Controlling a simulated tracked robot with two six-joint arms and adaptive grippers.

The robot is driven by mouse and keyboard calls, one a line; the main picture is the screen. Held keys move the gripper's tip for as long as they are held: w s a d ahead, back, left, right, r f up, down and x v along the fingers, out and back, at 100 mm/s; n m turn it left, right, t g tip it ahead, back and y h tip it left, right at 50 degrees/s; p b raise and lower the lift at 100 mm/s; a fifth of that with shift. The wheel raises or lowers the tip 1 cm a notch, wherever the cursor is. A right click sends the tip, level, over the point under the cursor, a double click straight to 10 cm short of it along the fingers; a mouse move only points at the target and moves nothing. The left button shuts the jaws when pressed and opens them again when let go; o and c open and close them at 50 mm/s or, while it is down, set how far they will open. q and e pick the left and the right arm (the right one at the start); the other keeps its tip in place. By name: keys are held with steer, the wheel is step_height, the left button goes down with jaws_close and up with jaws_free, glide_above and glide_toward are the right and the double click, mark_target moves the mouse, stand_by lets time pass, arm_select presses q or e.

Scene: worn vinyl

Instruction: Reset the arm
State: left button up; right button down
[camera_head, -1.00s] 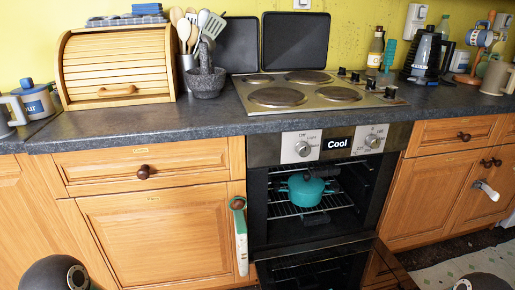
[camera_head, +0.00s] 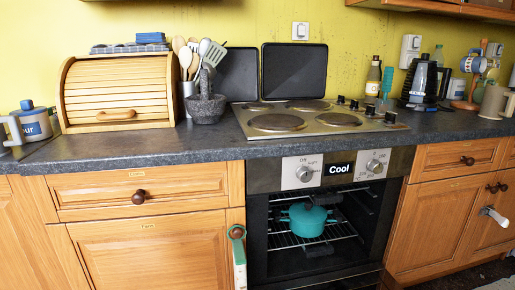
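Neither of my grippers is in view, and no part of my arms shows clearly. The oven (camera_head: 262,222) in front of me is open, with its door lowered at the bottom edge of the view. A teal lidded pot (camera_head: 307,218) sits on the wire rack inside it. The oven's display (camera_head: 339,169) reads "Cool".
The dark worktop (camera_head: 150,150) carries a wooden bread bin (camera_head: 117,90), a mortar with pestle (camera_head: 206,105), a utensil pot, a hob (camera_head: 315,120) and a coffee maker (camera_head: 425,82). A towel or mitt (camera_head: 238,245) hangs left of the oven. Wooden cabinets flank it.

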arm_select(q)
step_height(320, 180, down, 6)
steer(key=b, duration=0.5)
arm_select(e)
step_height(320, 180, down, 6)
arm_select(q)
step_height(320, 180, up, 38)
steer(key=p, duration=3.7)
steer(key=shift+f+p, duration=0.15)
steer(key=shift+p, duration=0.2)
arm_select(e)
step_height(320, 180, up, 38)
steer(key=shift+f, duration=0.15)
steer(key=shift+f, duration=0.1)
